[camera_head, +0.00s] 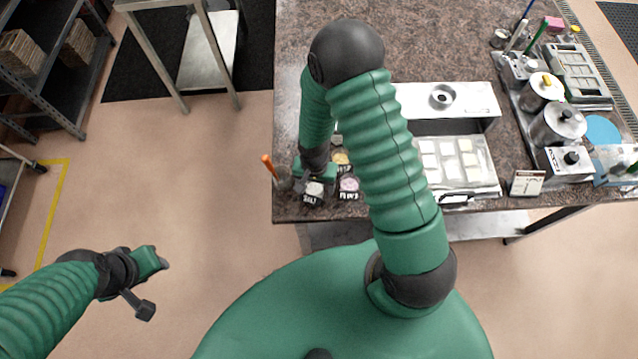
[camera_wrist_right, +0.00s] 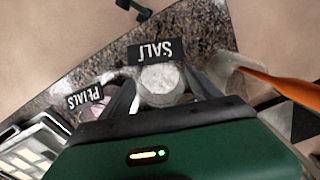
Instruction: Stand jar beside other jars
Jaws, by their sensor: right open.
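My right gripper (camera_head: 312,179) is open at the near left corner of the stone worktop. In the right wrist view its dark fingers stand on either side of a pale, round-topped jar (camera_wrist_right: 162,82). Behind that jar is a black label reading SALT (camera_wrist_right: 156,51). The white salt jar (camera_head: 314,188) shows in the head view too. A jar with pink contents (camera_head: 348,184) stands to its right, and a jar with yellow contents (camera_head: 340,157) stands behind.
A grey vessel with an orange-handled tool (camera_head: 268,165) stands left of the salt jar, close to the worktop edge. A metal tray with pale squares (camera_head: 455,162), a small sign (camera_head: 527,183) and metal pots (camera_head: 558,122) are to the right. My right arm hides part of the worktop.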

